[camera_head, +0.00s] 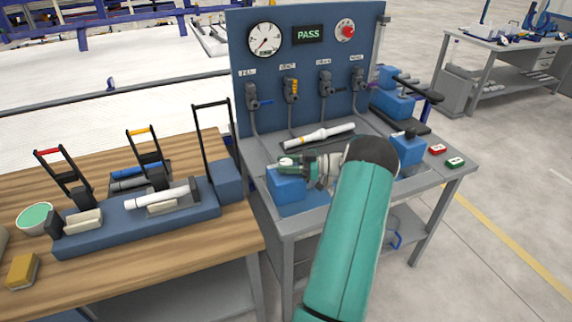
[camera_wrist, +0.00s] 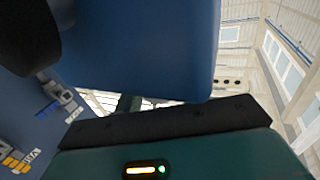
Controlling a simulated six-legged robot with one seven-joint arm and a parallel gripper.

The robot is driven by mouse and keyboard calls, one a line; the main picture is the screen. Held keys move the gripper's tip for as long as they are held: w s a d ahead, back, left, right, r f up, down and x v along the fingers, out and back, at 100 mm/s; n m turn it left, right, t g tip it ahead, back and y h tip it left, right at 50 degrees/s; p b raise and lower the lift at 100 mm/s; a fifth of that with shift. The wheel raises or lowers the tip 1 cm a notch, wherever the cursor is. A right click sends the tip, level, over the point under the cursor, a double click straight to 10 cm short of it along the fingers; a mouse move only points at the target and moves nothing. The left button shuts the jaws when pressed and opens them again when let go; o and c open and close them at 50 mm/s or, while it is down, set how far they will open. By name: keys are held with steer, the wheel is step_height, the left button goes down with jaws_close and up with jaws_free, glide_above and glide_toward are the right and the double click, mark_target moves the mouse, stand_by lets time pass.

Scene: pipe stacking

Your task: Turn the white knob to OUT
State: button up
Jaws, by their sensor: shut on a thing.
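I cannot pick out a white knob or an OUT marking in either view. In the head view my gripper (camera_head: 292,165) is at the left blue block (camera_head: 287,194) on the grey test bench, at the end of my teal arm. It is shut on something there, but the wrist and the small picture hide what. In the wrist view a large blue block face (camera_wrist: 145,50) fills the top middle, very close. A dark rounded part (camera_wrist: 28,40) at the upper left is too close and dim to name.
A blue back panel (camera_head: 300,100) carries a gauge (camera_head: 264,39), a PASS display (camera_head: 310,35), a red knob (camera_head: 345,29) and several valves. A white pipe (camera_head: 320,136) lies behind my gripper. A right blue block (camera_head: 408,147) stands beyond my wrist. A wooden table (camera_head: 165,255) adjoins on the left.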

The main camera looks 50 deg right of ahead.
steer(key=shift+n+g+y, duration=0.8)
steer(key=shift+y, duration=0.2)
steer(key=shift+r, duration=0.1)
steer(key=o, duration=1)
steer(key=shift+c, duration=0.2)
steer(key=v, duration=1.3)
steer(key=shift+s+d, duration=0.2)
steer(key=shift+d, duration=0.15)
